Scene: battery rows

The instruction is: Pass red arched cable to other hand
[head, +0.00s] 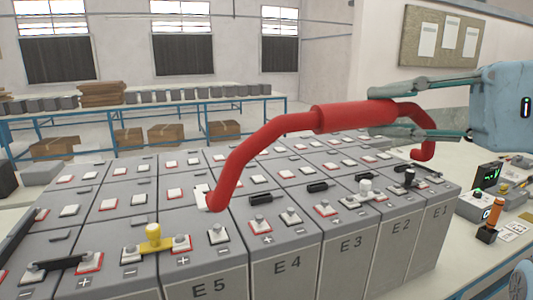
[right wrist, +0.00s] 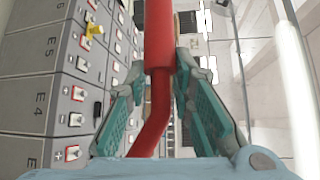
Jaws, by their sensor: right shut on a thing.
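The red arched cable (head: 262,138) is a thick red tube with a fatter middle sleeve and both ends bent down. My right gripper (head: 400,110) comes in from the right in the head view and is shut on the cable near the right end of its sleeve. The cable is held above the battery rows (head: 288,249). Its left end hangs close over the blocks near E5; I cannot tell whether it touches. In the right wrist view the cable (right wrist: 159,40) runs between the two teal finger pads. My left gripper is not in view.
A yellow-handled link (head: 153,239) and a black bar (head: 57,265) sit on terminals at the front left. A meter (head: 487,176) and an orange-handled tool (head: 494,213) stand on the right-hand table. A blue-framed table (head: 140,110) with boxes is behind.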

